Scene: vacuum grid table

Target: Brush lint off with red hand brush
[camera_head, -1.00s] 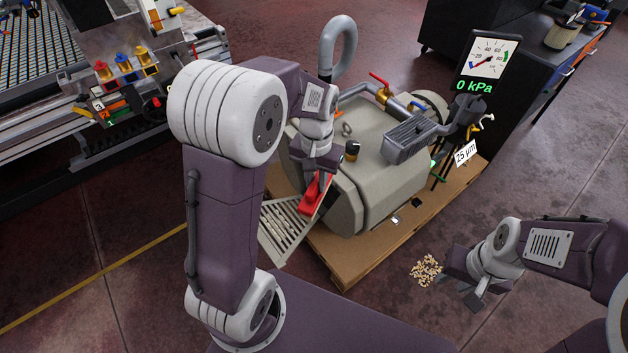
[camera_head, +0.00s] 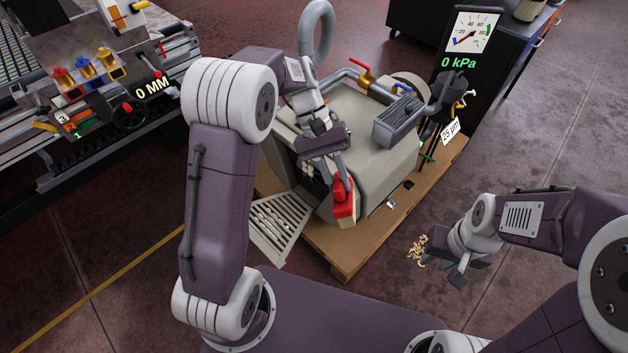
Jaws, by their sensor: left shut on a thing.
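My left gripper (camera_head: 341,179) is shut on the red hand brush (camera_head: 344,205). It holds the brush in front of the beige vacuum pump (camera_head: 365,150), with the pale bristle side facing down and toward me. I cannot tell whether the bristles touch anything. The slatted grille (camera_head: 278,226) leans low at the pump's left, with pale lint on its slats. My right gripper (camera_head: 456,268) is low at the right, near the floor; its fingers appear apart, with nothing seen between them.
The pump stands on a wooden pallet (camera_head: 345,262). A small pile of pale bits (camera_head: 417,250) lies on the floor beside my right gripper. A gauge (camera_head: 473,33) reads 0 kPa. A grid table with coloured valves (camera_head: 85,75) is at the left.

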